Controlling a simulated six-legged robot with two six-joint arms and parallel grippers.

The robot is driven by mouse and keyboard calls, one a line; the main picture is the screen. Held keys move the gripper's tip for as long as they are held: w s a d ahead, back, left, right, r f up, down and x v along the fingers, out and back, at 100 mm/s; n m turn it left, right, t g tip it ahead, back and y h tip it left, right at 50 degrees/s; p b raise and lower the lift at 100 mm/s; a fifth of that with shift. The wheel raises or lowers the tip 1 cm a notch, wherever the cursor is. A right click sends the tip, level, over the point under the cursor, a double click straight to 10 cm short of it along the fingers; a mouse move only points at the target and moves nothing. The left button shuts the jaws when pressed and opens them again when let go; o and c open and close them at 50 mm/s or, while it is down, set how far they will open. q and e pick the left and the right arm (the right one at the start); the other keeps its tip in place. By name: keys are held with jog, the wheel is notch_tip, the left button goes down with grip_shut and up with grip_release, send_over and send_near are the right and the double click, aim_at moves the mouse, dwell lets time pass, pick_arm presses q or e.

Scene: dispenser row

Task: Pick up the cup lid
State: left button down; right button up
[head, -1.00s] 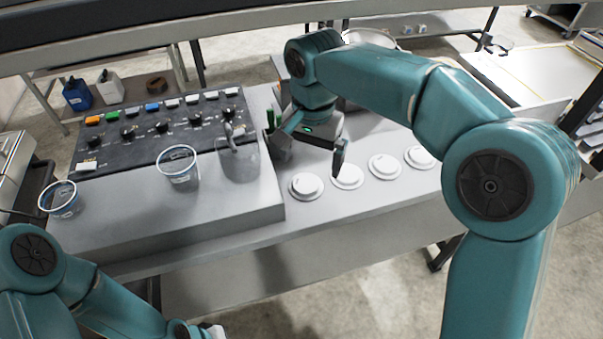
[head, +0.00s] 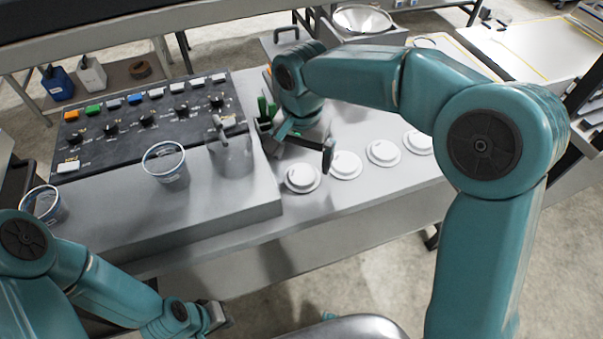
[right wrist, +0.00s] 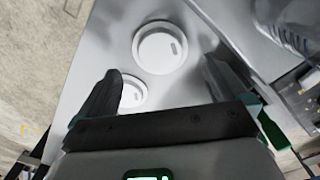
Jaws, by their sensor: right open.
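Several white round cup lids lie in a row on the grey counter. The nearest lid (head: 302,177) is at the left end, beside a second lid (head: 344,165), a third (head: 383,152) and a fourth (head: 418,143). My right gripper (head: 298,154) is open and empty, above and just behind the nearest lid. In the right wrist view, one lid (right wrist: 160,47) shows ahead between the open fingers (right wrist: 162,88). Another lid (right wrist: 131,94) is partly hidden by the left finger. My left gripper (head: 216,316) is low at the bottom, its jaws unclear.
A metal bowl (head: 362,19) is at the back.

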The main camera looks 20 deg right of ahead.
aim_at(302, 174)
notch_tip(302, 174, down, 5)
jog(key=shift+w+d+f, duration=0.1)
jog(key=shift+w, duration=0.05)
jog(key=c, duration=0.8)
